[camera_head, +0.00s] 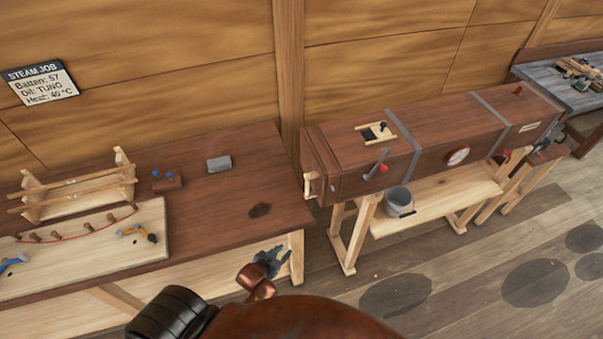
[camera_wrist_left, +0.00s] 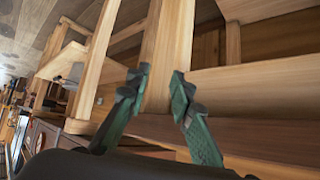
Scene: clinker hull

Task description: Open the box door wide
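The box (camera_head: 430,135) is a long dark wooden box with grey metal bands, lying on a pale trestle. Its door (camera_head: 318,165) is at the left end and looks closed. A pale wooden handle (camera_head: 311,185) sticks out from the door. A red-knobbed lever (camera_head: 383,168) is on the box's front side. My left gripper (camera_head: 268,262) is low, at the bench's front right corner, left of and below the handle. In the left wrist view its green fingers (camera_wrist_left: 158,100) are apart with nothing held; pale timber legs show behind them. My right gripper is not in view.
A workbench (camera_head: 235,195) stands left of the box, with a grey block (camera_head: 219,163), a batten rack (camera_head: 75,190) and a pale board (camera_head: 130,245). A bucket (camera_head: 398,202) sits on the trestle shelf. The floor (camera_head: 450,265) in front of the box is clear.

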